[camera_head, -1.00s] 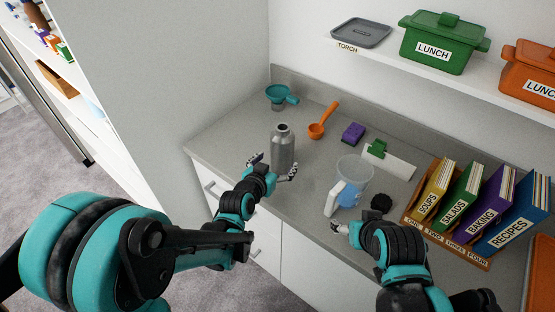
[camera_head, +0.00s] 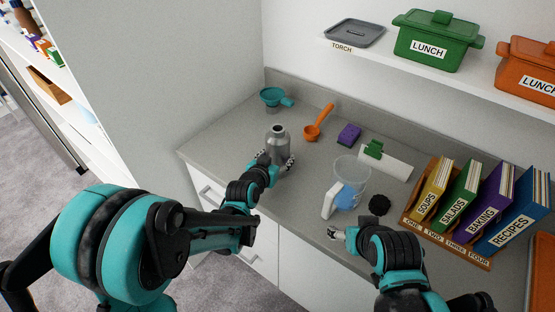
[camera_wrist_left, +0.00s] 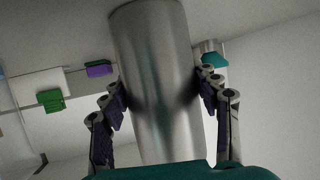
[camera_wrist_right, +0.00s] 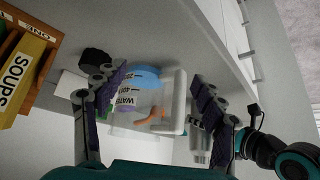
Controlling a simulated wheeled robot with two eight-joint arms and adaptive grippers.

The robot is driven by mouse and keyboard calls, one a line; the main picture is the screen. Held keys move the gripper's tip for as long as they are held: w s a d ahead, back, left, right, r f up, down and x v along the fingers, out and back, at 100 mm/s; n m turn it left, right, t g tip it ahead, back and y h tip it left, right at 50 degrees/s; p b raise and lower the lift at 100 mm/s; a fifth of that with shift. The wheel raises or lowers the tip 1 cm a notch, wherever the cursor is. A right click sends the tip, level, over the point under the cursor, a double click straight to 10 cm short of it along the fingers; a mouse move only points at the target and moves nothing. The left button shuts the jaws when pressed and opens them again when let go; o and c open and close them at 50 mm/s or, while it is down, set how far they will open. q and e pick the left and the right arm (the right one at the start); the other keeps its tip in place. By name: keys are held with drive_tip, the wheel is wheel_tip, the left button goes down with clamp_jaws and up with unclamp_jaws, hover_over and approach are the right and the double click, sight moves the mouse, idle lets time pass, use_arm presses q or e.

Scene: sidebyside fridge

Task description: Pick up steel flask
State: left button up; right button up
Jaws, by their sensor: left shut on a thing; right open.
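The steel flask (camera_head: 278,143) stands upright on the grey counter in the head view, its open neck showing at the top. My left gripper (camera_head: 275,162) is shut on the flask's body. In the left wrist view the flask (camera_wrist_left: 158,75) fills the middle, with the fingers of my left gripper (camera_wrist_left: 163,100) touching it on both sides.
A clear measuring jug (camera_head: 351,172) with a white handle stands right of the flask, beside a black scrubber (camera_head: 380,205). A teal funnel (camera_head: 272,97), orange scoop (camera_head: 318,124), purple sponge (camera_head: 349,134) and green-clipped white item (camera_head: 388,162) lie behind. Labelled books (camera_head: 463,200) stand at right.

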sight(279, 147)
use_arm(q)
drive_tip(key=shift+r+p, duration=0.3)
drive_tip(key=shift+r, duration=0.15)
drive_tip(key=r, duration=0.1)
drive_tip(key=r+p, duration=0.2)
drive_tip(key=r, duration=0.1)
drive_tip(key=shift+s+d, duration=0.15)
drive_tip(key=shift+d, duration=0.1)
drive_tip(key=s+d+r+p, duration=0.3)
drive_tip(key=s+d+r, duration=0.3)
drive_tip(key=s+d, duration=0.1)
drive_tip(key=shift+s+d, duration=0.2)
drive_tip(key=shift+d, duration=0.4)
use_arm(e)
wheel_tip(279, 147, up, 6)
use_arm(q)
drive_tip(key=o, duration=0.9)
drive_tip(key=c, duration=0.9)
